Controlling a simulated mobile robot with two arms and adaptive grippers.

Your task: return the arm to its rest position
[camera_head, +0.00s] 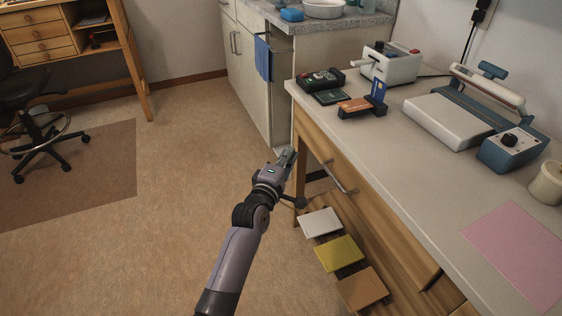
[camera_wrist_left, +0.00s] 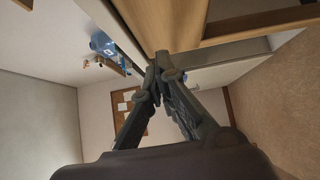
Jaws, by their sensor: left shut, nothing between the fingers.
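My left arm reaches up from the bottom of the head view. Its gripper (camera_head: 287,157) is beside the front left corner of the workbench, below the bench top. In the left wrist view the gripper's dark fingers (camera_wrist_left: 158,72) meet at their tips with nothing between them. The gripper is shut and empty. I cannot tell from these frames whether it touches the wooden bench leg behind it. My right gripper is in neither view.
The bench top (camera_head: 415,163) holds several devices along its far side and a pink sheet (camera_head: 520,250) nearer. Coloured panels (camera_head: 339,253) sit low by the drawers. A sink counter (camera_head: 330,22) stands behind. Open floor (camera_head: 170,210) lies left of the arm; a chair (camera_head: 40,125) is farther left.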

